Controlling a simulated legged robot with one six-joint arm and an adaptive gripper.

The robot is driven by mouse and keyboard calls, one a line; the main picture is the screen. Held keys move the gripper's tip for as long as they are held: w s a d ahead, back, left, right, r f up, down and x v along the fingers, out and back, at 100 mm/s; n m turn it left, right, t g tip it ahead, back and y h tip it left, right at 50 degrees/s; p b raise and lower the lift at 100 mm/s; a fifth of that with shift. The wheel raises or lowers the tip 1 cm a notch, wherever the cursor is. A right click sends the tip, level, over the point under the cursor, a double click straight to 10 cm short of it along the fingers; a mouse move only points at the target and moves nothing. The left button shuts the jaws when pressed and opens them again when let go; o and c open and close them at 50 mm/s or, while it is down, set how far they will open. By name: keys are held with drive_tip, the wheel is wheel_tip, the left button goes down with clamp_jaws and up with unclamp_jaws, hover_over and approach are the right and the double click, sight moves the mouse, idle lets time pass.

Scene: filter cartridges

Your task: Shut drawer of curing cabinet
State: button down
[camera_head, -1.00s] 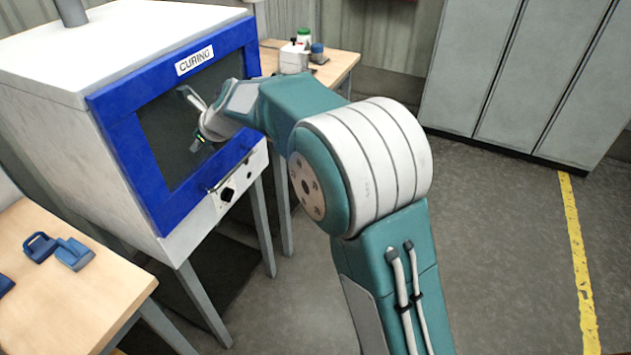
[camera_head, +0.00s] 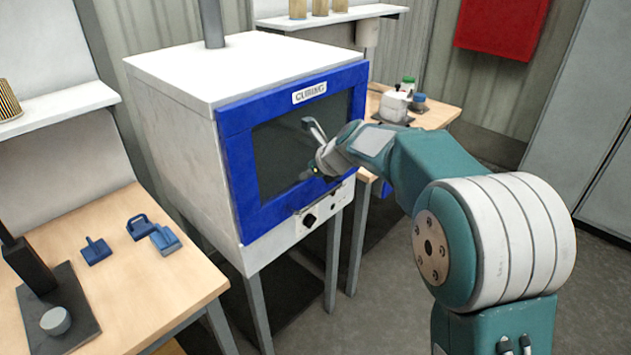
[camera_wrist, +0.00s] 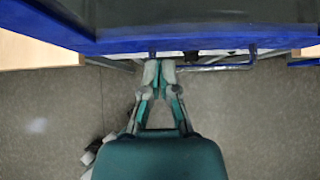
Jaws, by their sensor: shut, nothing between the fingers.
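The curing cabinet (camera_head: 185,160) is a white box on legs with a "CURING" label. Its blue-framed front (camera_head: 236,170) has a dark window (camera_head: 275,155) and a light control strip with a dark knob below it. I see no clear gap at the front; I cannot tell whether the drawer is fully shut. My gripper (camera_head: 308,172) is by the lower right of the window, small and partly hidden by my wrist. In the wrist view, my gripper (camera_wrist: 158,66) is shut and empty, its tips by the cabinet's lower front edge, beside a thin bar (camera_wrist: 215,68). Contact is unclear.
A wooden table (camera_head: 150,285) at left holds blue parts (camera_head: 96,250) and a dark stand (camera_head: 60,310). Another table (camera_head: 440,115) behind right holds small containers. A shelf (camera_head: 70,110) juts out at left. Open floor shows right of the cabinet.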

drive_tip(key=s+d+r+n+h, duration=0.2)
drive_tip(key=s+d+r+n, duration=0.5)
drive_tip(key=s+d+r, duration=0.35)
drive_tip(key=s+d+f+n+h, duration=0.1)
drive_tip(key=s+d+f+n, duration=0.1)
drive_tip(key=s+d+n, duration=0.2)
drive_tip(key=s+d+f+n+h, duration=0.2)
drive_tip(key=s+d+n, duration=0.3)
drive_tip(key=s, duration=0.8)
drive_tip(key=s+d+f+n+h, duration=0.2)
drive_tip(key=s+d+n, duration=0.3)
drive_tip(key=s+n, duration=0.4)
drive_tip(key=shift+f+n, duration=0.3)
drive_tip(key=shift+f, duration=0.55)
drive_tip(key=shift+w, duration=0.1)
